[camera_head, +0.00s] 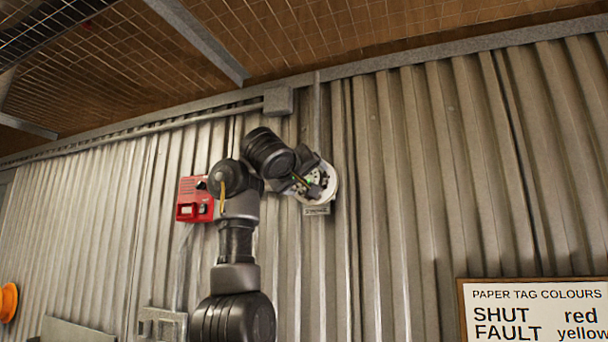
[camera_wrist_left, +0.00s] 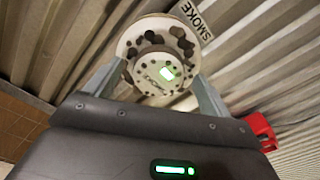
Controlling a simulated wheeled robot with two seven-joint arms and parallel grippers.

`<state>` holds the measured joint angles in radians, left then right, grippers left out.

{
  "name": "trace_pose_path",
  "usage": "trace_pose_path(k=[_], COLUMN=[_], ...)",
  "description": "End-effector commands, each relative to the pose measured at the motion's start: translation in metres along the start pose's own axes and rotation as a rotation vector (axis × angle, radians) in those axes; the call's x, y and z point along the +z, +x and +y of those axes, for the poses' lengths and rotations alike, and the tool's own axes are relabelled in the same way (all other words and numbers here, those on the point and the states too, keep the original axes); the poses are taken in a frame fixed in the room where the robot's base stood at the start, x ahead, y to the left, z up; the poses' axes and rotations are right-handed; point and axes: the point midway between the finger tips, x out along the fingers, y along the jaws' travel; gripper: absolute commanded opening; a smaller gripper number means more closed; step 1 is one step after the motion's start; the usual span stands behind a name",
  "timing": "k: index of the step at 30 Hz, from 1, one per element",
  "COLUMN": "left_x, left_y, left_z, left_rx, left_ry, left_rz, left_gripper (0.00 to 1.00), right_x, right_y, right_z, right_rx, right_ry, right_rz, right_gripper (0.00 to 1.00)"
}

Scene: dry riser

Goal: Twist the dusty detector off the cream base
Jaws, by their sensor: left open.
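The dusty detector (camera_wrist_left: 160,65) is a round white disc with dark spots and a small green light, in the left wrist view. The cream base (camera_wrist_left: 128,45) shows as a pale rim behind it, against the corrugated wall. In the head view the detector (camera_head: 323,183) is partly hidden by my left arm. My left gripper (camera_wrist_left: 160,85) is open, with one finger on each side of the detector; I cannot tell whether the fingers touch it. The same gripper (camera_head: 312,187) is in front of the detector in the head view. My right gripper is not in view.
A small "SMOKE" label (camera_wrist_left: 197,20) is beside the base. A red box (camera_head: 190,199) is on the wall left of the detector. A sign on paper tag colours (camera_head: 535,310) is at lower right. The wall between sign and detector is clear.

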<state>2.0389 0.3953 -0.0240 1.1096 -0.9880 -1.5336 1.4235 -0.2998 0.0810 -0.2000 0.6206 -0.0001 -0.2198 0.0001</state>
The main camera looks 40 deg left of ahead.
Motion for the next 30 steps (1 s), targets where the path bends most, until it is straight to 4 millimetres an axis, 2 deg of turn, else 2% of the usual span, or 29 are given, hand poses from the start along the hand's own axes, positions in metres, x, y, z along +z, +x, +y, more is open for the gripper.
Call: trace_pose_path(k=[2, 13, 20, 30], left_x=[0.000, 0.000, 0.001, 0.002], left_y=[0.000, 0.000, -0.004, -0.021], left_z=[0.000, 0.000, -0.001, -0.001], left_rx=[0.000, -0.001, 0.000, 0.003], left_ry=[0.000, 0.000, -0.002, -0.002], left_rz=[0.000, 0.000, 0.001, 0.001], left_gripper=[0.80, 0.32, 0.31, 0.31], right_x=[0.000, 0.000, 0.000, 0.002], right_y=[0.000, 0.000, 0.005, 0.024], right_z=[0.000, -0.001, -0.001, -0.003], right_rx=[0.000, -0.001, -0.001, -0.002], right_ry=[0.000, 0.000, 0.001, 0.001], right_rz=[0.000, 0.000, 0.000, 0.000], right_gripper=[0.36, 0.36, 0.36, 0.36])
